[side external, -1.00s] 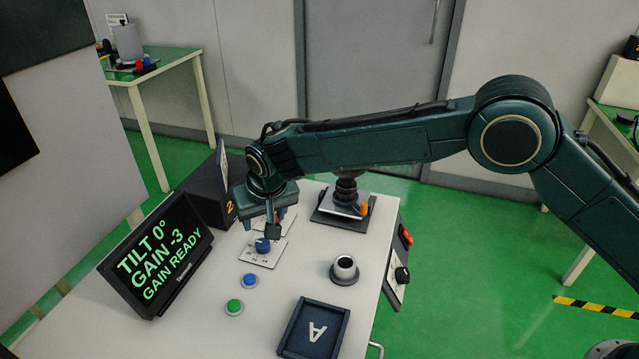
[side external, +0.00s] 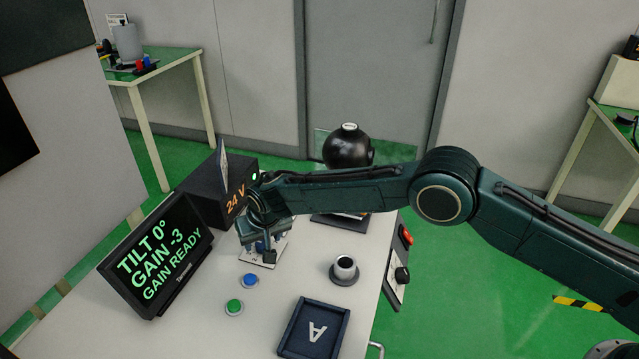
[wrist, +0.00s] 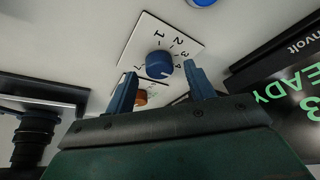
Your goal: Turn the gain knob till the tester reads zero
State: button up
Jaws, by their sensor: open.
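The gain knob (wrist: 159,64) is a blue round knob on a white plate (wrist: 146,38) with a numbered scale. In the wrist view it sits between the tips of my open gripper (wrist: 160,70), with a gap visible on each side. In the side view my gripper (side external: 263,243) is down at the plate (side external: 277,247) and mostly hides the knob. The tester screen (side external: 157,254) reads TILT 0°, GAIN -3, GAIN READY in green letters.
An orange knob (wrist: 141,97) shows between the fingers, partly hidden. A black 24 V box (side external: 215,192) stands behind the screen. A black ball (side external: 348,147) rises behind my arm.

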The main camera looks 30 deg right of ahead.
jog(key=shift+w+f, duration=0.25)
jog(key=shift+f, duration=0.4)
jog(key=c, duration=1)
jog(key=shift+w+m+h, duration=0.1)
jog(key=shift+m+h, duration=0.7)
jog(key=shift+m, duration=1.2)
jog(key=o, duration=1)
jog(key=shift+a, duration=0.1)
